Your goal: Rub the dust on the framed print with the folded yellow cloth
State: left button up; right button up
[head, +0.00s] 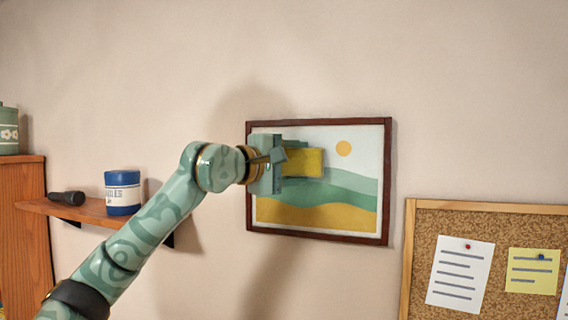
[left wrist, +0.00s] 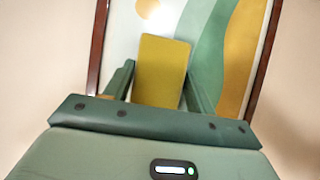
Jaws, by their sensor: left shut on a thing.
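The framed print (head: 335,205) hangs on the wall in the head view, with a dark wood frame and a picture of green and yellow hills under an orange sun. My left gripper (head: 285,164) is in front of its upper left part, shut on the folded yellow cloth (head: 304,162). In the left wrist view the cloth (left wrist: 162,70) stands out between the two fingers, in front of the print (left wrist: 212,40). I cannot tell whether the cloth touches the print. I cannot make out any dust; the gripper and cloth cover part of the picture. My right gripper is not in view.
A wooden shelf (head: 88,212) at the left holds a blue and white tin (head: 122,192) and a dark torch (head: 67,198). A cabinet (head: 30,230) with a green canister (head: 8,130) is at far left. A cork board (head: 420,250) with pinned notes is at lower right.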

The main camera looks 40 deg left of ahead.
pick_arm(q)
jog(key=shift+w+d, duration=0.4)
jog(key=shift+d, duration=0.85)
jog(key=shift+w+d, duration=0.4)
jog(key=shift+d, duration=0.85)
jog(key=shift+w+d, duration=0.4)
jog(key=shift+d, duration=0.85)
jog(key=shift+s+f, duration=0.1)
jog(key=shift+s, duration=0.15)
jog(key=s, duration=0.1)
jog(key=s+d+b, duration=0.1)
jog(key=s, duration=0.1)
jog(key=s+b, duration=0.1)
jog(key=s, duration=0.1)
jog(key=shift+s+d, duration=0.15)
jog(key=shift+d, duration=0.15)
jog(key=s, duration=0.1)
jog(key=s+d, duration=0.1)
jog(key=s, duration=0.1)
jog(key=shift+b, duration=0.3)
